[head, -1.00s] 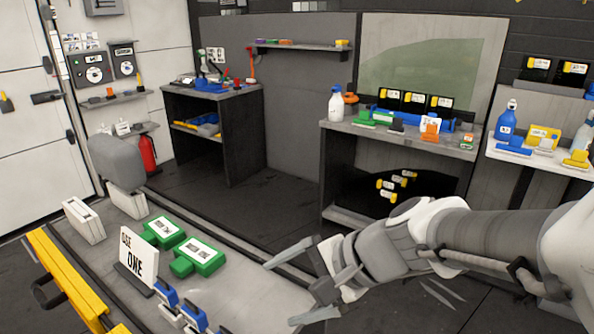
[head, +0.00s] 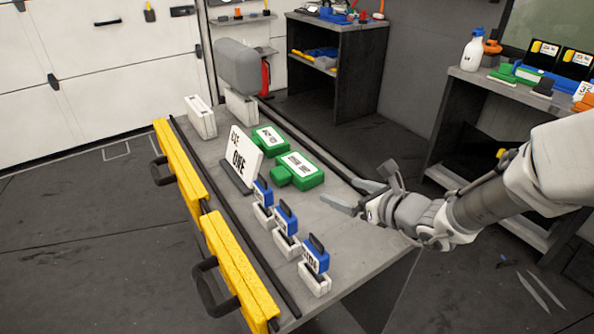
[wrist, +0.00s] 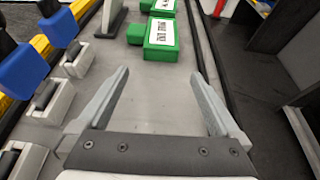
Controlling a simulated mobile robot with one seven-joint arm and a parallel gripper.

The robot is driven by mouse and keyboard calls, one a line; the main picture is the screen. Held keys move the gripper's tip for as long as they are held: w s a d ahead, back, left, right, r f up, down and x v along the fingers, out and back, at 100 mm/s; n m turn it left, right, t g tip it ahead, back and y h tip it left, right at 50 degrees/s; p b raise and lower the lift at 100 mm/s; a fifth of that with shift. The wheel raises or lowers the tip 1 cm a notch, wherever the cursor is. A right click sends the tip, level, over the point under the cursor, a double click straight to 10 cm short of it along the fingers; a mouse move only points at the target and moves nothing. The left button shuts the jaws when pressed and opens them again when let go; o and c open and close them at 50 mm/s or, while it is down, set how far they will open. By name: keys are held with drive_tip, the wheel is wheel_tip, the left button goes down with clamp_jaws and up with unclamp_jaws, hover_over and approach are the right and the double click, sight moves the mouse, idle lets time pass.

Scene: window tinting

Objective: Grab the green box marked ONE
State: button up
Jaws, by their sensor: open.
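Two green boxes with white labels sit on the grey workbench, a nearer green box (head: 306,177) and a farther green box (head: 268,146). The label print is too small to read surely. A white sign (head: 246,155) with the word ONE stands beside them on the left. My gripper (head: 355,195) is open and empty, to the right of the nearer box and apart from it. In the wrist view, the nearer green box (wrist: 160,50) lies ahead of the open fingers (wrist: 160,73), and the farther box (wrist: 160,6) is partly cut off.
Several blue-and-white tools (head: 287,222) stand along the bench's left side. Yellow rails (head: 238,270) with black handles run along the left edge. White blocks (head: 201,120) and a grey rounded object (head: 239,68) are at the far end. Bare bench surface (head: 345,240) lies near my gripper.

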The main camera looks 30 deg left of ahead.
sight(314, 178)
drive_tip(key=b+x, duration=0.1)
drive_tip(key=x, duration=1.2)
drive_tip(key=shift+w+a+b, duration=0.2)
drive_tip(key=shift+w+b, duration=0.05)
drive_tip(key=shift+b, duration=0.1)
drive_tip(key=c, duration=1.1)
